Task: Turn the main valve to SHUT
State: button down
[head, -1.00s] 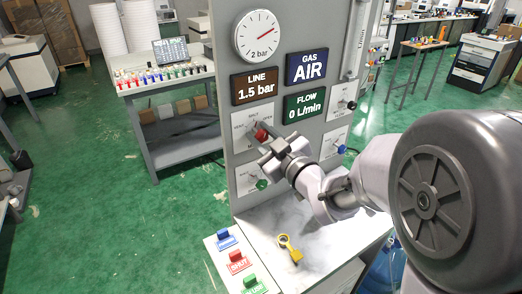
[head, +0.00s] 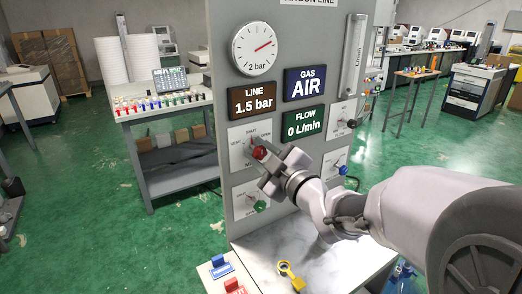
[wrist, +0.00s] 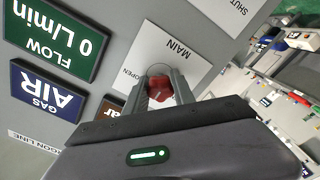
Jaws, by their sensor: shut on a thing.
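The main valve is a red knob (head: 259,153) on a white plate on the grey panel. The plate (head: 237,160) is lettered VENT, SHUT and OPEN around the knob. My gripper (head: 262,160) is at the knob, shut on it. In the wrist view the red knob (wrist: 159,88) sits between my two fingers (wrist: 158,92), with MAIN and OPEN readable on the plate (wrist: 183,60). My fingers cover part of the knob, and I cannot tell which mark it points to.
A green knob (head: 261,207) is just below, and a blue knob (head: 343,169) and a black knob (head: 352,123) are to the right. The gauge (head: 254,44) and displays are above. A yellow tagged key-like piece (head: 290,275) lies on the pale shelf, near blue and red labelled blocks.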

jog(key=c, duration=1.1)
grip_release()
